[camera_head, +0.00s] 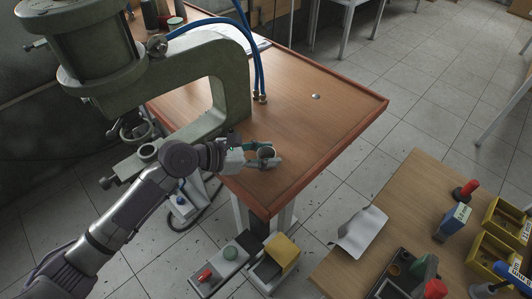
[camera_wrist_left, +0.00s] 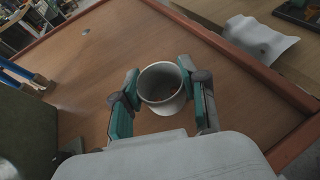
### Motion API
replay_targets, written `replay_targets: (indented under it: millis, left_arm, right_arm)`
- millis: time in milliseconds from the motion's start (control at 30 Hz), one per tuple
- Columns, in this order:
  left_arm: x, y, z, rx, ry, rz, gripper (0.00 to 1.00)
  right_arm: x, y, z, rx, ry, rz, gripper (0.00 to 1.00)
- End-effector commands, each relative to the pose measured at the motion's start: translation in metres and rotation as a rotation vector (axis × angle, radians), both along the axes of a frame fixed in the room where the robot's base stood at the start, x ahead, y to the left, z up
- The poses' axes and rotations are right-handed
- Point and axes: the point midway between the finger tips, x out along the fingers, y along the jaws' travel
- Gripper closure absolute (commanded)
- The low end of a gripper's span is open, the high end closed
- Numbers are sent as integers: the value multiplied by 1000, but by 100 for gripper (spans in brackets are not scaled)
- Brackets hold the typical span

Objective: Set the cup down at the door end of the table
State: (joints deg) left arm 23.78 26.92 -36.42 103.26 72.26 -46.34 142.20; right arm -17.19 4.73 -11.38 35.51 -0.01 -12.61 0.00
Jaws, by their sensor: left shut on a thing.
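The cup (camera_head: 266,152) is a small light-coloured cup with a dark inside. It stands upright between the fingers of my left gripper (camera_head: 262,157), over the near part of the brown table (camera_head: 318,128). In the left wrist view, the cup (camera_wrist_left: 162,86) shows its open, empty top, with the teal finger pads of my left gripper (camera_wrist_left: 160,105) on either side of it. The gripper is shut on it. I cannot tell whether the cup's base touches the table. My right gripper is not in view.
A large grey-green press (camera_head: 222,60) stands on the table's left side, with blue hoses (camera_head: 250,50) beside it. The table's middle and right are clear apart from a small metal disc (camera_head: 316,96). A lighter workbench (camera_head: 405,225) with yellow bins (camera_head: 503,222) stands at the lower right.

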Motion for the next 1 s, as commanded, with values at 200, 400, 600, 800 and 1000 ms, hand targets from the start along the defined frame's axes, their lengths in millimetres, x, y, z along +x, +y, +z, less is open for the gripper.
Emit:
replay_targets:
  millis: [200, 400, 600, 800, 1000]
  left_arm:
    - [0, 0, -3, 0, 1, 0, 39]
    - [0, 0, -2, 0, 1, 0, 32]
    - [0, 0, 1, 1, -2, -1, 32]
    - [-11, 26, 11, 2, 0, 1, 32]
    - [-22, 53, 23, 2, 1, 0, 32]
  right_arm:
    - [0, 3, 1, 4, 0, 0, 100]
    - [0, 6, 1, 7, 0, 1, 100]
    - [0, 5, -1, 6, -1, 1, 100]
    - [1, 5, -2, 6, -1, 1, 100]
    - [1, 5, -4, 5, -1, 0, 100]
